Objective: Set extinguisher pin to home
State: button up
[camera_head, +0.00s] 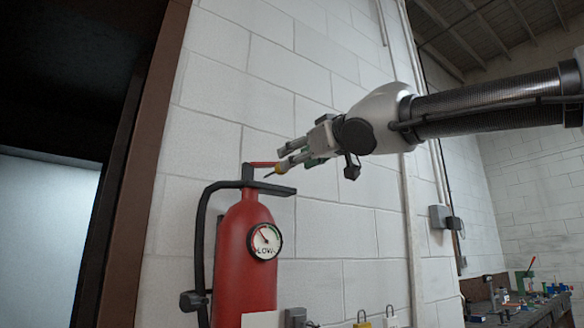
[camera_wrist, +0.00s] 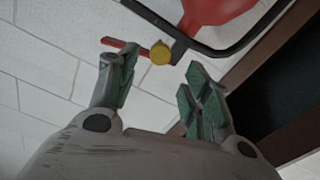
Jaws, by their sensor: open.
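A red fire extinguisher (camera_head: 247,270) stands upright against the wall, with a round gauge (camera_head: 265,241) and a black handle (camera_head: 265,187) on top. It also shows at the top of the wrist view (camera_wrist: 215,10). A thin red bar (camera_head: 263,164) and a small yellow piece (camera_head: 281,168) are at its head; which of them is the pin I cannot tell. My gripper (camera_head: 286,158) is open at the head, from the right. In the wrist view the yellow knob (camera_wrist: 160,53) lies between the fingertips, nearer the left finger, and the red bar (camera_wrist: 143,50) passes by that finger.
A black hose (camera_head: 198,240) hangs down the extinguisher's left side. A brown door frame (camera_head: 140,170) is at the left. Padlocks (camera_head: 363,320) show at the bottom edge. A cluttered bench (camera_head: 510,312) is at the far right.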

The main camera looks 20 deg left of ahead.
aim_at(281, 175)
jog(key=x, duration=0.7)
jog(key=shift+w+a+f, duration=0.1)
jog(key=shift+w, duration=0.15)
jog(key=shift+c, duration=0.2)
grip_shut()
